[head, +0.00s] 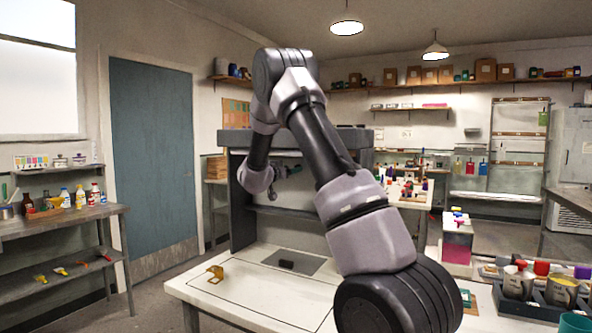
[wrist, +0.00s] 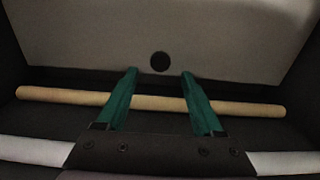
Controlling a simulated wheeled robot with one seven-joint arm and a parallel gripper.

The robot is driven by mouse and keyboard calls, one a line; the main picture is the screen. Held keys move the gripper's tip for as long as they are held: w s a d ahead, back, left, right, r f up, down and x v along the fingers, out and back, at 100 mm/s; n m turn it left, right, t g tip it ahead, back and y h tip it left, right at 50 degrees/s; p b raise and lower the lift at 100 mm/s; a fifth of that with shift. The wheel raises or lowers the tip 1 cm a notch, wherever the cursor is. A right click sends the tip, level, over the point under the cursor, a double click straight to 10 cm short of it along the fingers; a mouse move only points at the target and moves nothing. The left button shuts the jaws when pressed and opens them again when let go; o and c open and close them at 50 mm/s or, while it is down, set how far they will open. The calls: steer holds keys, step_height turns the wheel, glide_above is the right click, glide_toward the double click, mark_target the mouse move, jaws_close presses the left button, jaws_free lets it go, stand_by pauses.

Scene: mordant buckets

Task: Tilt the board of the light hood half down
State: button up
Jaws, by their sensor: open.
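The light hood (head: 241,215) is a dark grey open-fronted box on the white table in the head view. My gripper (head: 285,172) is inside its opening, partly hidden by my arm. In the wrist view my gripper (wrist: 159,76) has two green fingers, apart with nothing held between them. A pale board (wrist: 80,40) with a round dark hole lies ahead of the fingertips. A tan wooden rod (wrist: 60,96) runs across the view, crossing behind the fingers. I cannot tell whether the fingers touch the rod or the board. The board's tilt is unclear.
The white table (head: 250,295) holds a small ochre stand (head: 215,272) and a black block (head: 286,264) on a grey patch. White tubes (wrist: 35,150) show low in the wrist view. A rack of pots (head: 540,290) is at the right. The table's front left is clear.

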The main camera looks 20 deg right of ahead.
steer(key=shift+x, duration=2.2)
jaws_close()
steer(key=shift+a, duration=0.1)
